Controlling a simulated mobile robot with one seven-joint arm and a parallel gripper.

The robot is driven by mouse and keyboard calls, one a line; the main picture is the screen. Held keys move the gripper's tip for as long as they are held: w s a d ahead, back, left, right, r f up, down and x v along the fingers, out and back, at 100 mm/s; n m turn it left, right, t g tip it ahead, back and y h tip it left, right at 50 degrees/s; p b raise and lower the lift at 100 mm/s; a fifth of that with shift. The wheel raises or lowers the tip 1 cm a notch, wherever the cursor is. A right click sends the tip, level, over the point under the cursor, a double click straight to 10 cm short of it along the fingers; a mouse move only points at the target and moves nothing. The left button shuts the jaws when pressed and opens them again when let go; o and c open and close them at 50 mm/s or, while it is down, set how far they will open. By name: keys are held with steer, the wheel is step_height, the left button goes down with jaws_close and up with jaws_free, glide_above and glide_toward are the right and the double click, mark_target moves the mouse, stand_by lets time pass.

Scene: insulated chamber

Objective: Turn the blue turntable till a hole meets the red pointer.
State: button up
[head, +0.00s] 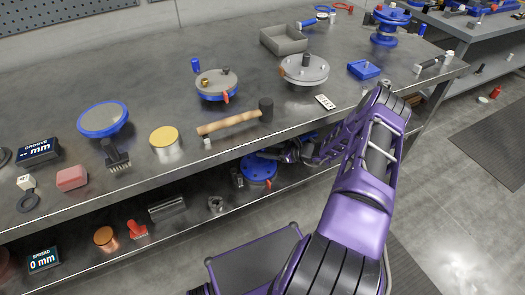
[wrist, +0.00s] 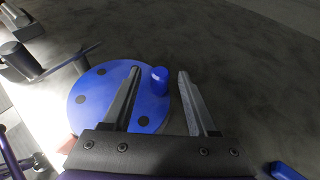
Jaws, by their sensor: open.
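The blue turntable (head: 259,168) sits on the lower shelf, partly hidden by my arm in the head view. In the wrist view the blue turntable (wrist: 93,88) is a flat disc with several dark holes and an upright blue knob (wrist: 159,80) near its rim. The red pointer (head: 268,184) shows at its front edge in the head view; in the wrist view only a faint reddish patch shows at the lower left rim. My gripper (wrist: 159,72) is open over the disc, its fingers on either side of the knob with visible gaps. Whether a hole meets the pointer cannot be told.
The bench top (head: 150,90) lies above the shelf. A dark grey cylinder piece (wrist: 18,58) stands left of the turntable in the wrist view. A blue object (wrist: 285,171) lies at the lower right. A metal ring (head: 215,204) is on the shelf to the left.

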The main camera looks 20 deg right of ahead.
steer(key=shift+x, duration=1.05)
jaws_close()
stand_by(0.7)
